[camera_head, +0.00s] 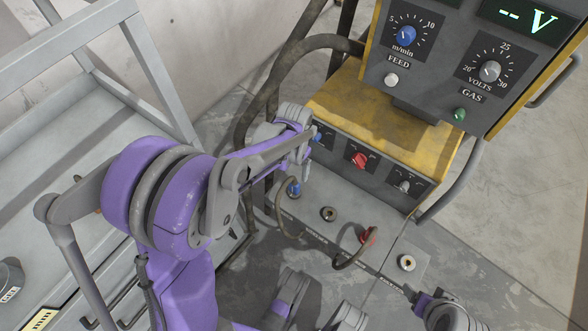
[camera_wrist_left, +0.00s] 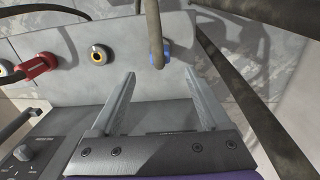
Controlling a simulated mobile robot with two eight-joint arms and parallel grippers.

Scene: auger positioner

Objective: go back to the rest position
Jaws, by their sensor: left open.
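My left arm, purple and grey, comes in from the left in the head view. Its gripper (camera_head: 304,162) is beside the front of the welding machine, near the blue knob at the left of the lower panel, and is partly hidden by its own wrist. In the left wrist view the left gripper (camera_wrist_left: 160,75) has its two grey fingers wide apart with nothing between them. The fingers point toward the socket panel, with the blue plug (camera_wrist_left: 158,52) ahead of them. A purple and grey part of my right arm shows at the lower right of the head view; its jaw state is unclear.
The yellow and grey machine (camera_head: 372,120) has dials and several knobs. Below, a blue plug (camera_head: 293,188) and red plug (camera_head: 368,236) with cables sit beside empty sockets (camera_head: 328,214). A grey metal cart (camera_head: 60,125) stands left. Thick hoses hang behind the gripper.

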